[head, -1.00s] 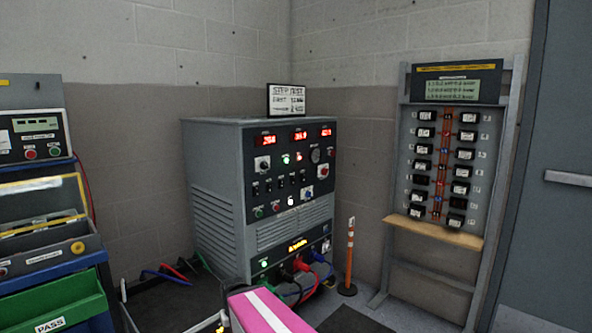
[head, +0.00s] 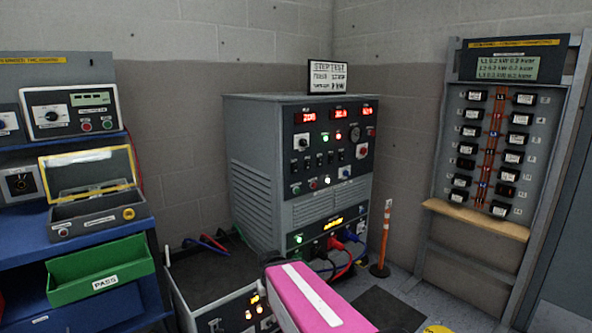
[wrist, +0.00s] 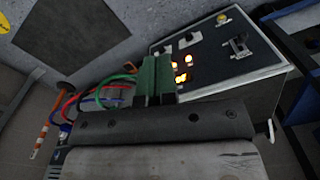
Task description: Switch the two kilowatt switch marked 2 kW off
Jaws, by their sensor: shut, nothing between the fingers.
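The grey load cabinet (head: 255,165) stands in the corner with red number displays, a row of small dark switches (head: 319,161) and lit round buttons on its front. The labels are too small to read, so I cannot tell which switch is marked 2 kW or how it is set. In the wrist view my gripper (wrist: 153,78) shows as two green fingers pressed together, shut and empty. They are apart from the switch row, which is not visible there. My pink arm with a white stripe shows at the bottom of the head view; the gripper is hidden there.
A low box with a dark panel and orange lights (wrist: 215,55) is close by; it also shows in the head view (head: 235,312). Coloured cables (head: 342,247) and an orange post (head: 382,238) are by the cabinet. A blue bench (head: 75,232) stands left, a meter board (head: 492,150) right.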

